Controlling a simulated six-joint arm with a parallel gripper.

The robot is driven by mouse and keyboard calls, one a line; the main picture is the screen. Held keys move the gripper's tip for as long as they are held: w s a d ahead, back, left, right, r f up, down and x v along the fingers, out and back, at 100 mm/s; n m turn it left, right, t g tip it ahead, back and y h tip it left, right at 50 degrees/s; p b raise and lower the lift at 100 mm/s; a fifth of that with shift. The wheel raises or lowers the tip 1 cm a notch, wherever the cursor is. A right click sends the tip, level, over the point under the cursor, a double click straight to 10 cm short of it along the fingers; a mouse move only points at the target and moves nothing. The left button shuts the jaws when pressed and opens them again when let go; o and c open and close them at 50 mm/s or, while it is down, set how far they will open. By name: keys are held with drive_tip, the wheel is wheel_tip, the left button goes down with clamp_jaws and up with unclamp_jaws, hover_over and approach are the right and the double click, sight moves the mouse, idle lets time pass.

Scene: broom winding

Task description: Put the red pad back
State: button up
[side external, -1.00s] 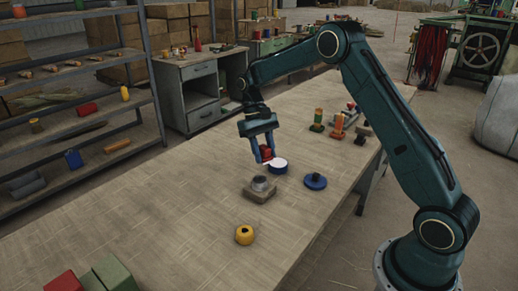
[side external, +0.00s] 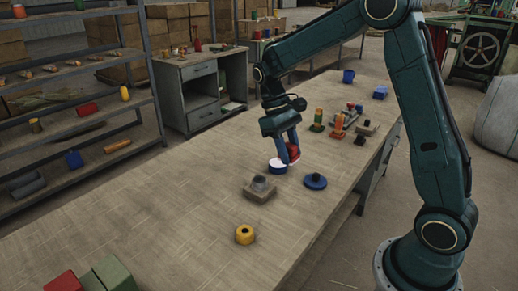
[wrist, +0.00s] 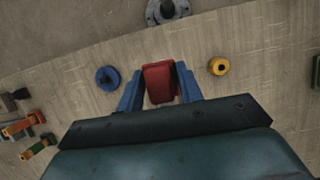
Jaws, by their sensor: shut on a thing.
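The red pad (side external: 294,152) is held between the two blue fingers of my gripper (side external: 288,155). In the wrist view the pad (wrist: 159,82) fills the space between the fingertips (wrist: 160,88). In the side view the pad is partly hidden by a finger. A wooden block with a grey metal cup (side external: 260,187) lies nearer the camera.
A blue disc with a black knob (side external: 315,181) lies right of the block. A yellow ring (side external: 244,235) lies nearer the camera. Several small tools and blocks (side external: 338,125) stand further back. Red and green boxes (side external: 112,274) sit at the near edge. The left tabletop is clear.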

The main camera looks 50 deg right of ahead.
drive_tip(key=shift+s+a+r, duration=0.1)
drive_tip(key=shift+s+r, duration=0.15)
drive_tip(key=shift+s, duration=0.5)
drive_tip(key=shift+f, duration=0.1)
hover_over(292, 219)
drive_tip(key=w, duration=0.2)
drive_tip(key=f, duration=1.5)
drive_tip(key=shift+s+f, duration=0.25)
drive_tip(key=shift+f, duration=0.05)
drive_tip(key=shift+f, duration=0.1)
drive_tip(key=shift+f, duration=2)
drive_tip(key=shift+f, duration=0.2)
drive_tip(key=o, duration=1)
drive_tip(key=shift+c, duration=0.2)
drive_tip(key=shift+r, duration=0.1)
